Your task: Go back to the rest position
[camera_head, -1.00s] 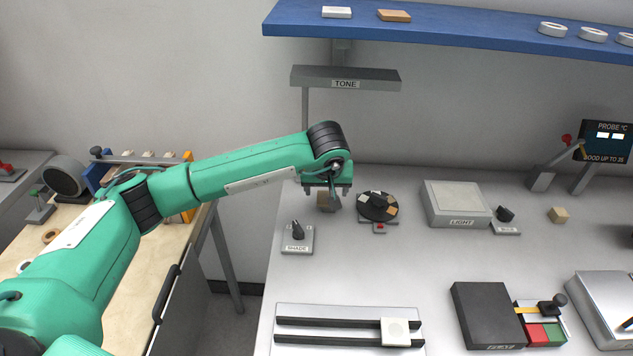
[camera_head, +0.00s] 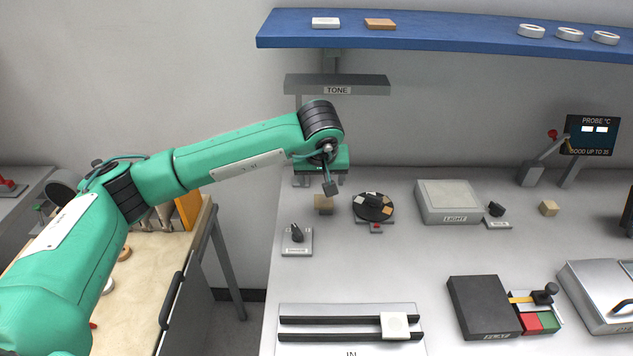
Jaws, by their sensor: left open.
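My left gripper (camera_head: 321,182) is raised over the back left of the grey bench (camera_head: 360,268), its arm reaching in from the left. Its jaws are open and nothing shows between them. My right gripper is not in view.
A black disc with small tiles (camera_head: 373,207) and the shade knob (camera_head: 296,237) stand close by. The TONE bar (camera_head: 337,85) and blue shelf (camera_head: 440,38) are above. A light box (camera_head: 449,201) sits to the right. The middle of the bench is clear.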

